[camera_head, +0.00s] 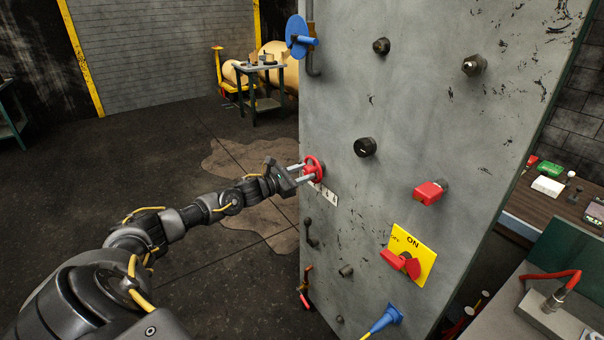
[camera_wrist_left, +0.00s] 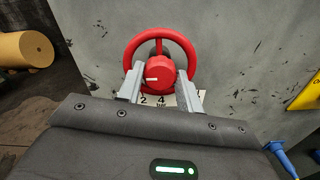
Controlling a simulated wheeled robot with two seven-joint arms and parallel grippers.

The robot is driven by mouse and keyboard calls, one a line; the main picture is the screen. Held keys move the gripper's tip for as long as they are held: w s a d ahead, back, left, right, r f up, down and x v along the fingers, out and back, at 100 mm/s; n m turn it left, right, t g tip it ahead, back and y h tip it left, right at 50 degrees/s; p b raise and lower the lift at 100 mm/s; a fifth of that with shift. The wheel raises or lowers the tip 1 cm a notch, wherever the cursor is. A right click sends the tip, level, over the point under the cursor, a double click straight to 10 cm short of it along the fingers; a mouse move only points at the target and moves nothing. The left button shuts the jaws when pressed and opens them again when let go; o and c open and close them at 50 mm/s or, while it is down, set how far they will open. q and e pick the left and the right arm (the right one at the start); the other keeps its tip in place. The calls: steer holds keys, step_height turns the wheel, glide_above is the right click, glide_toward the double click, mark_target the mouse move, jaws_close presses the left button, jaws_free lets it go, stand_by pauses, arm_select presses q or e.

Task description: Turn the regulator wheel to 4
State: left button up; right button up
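The red regulator wheel (camera_head: 314,169) is on the grey panel, with a round rim and central hub. In the left wrist view the wheel (camera_wrist_left: 160,42) faces me, and a white mark on its hub points left. A white number plate (camera_wrist_left: 160,100) below it shows 2 and 4; my right finger partly covers the rest. My left gripper (camera_head: 306,173) is at the wheel, its two fingers apart. In the left wrist view the fingers (camera_wrist_left: 160,76) lie on either side of the hub; I cannot tell whether they touch it. My right gripper is not in view.
The grey panel (camera_head: 420,130) also carries a blue valve (camera_head: 299,37), black knobs (camera_head: 365,147), a red knob (camera_head: 430,193), a yellow ON/OFF switch plate (camera_head: 418,243) and a blue plug (camera_head: 386,319). A workbench (camera_head: 545,212) stands at the right. The floor left of the panel is open.

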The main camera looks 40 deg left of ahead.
arm_select(q)
steer(key=shift+c, duration=0.9)
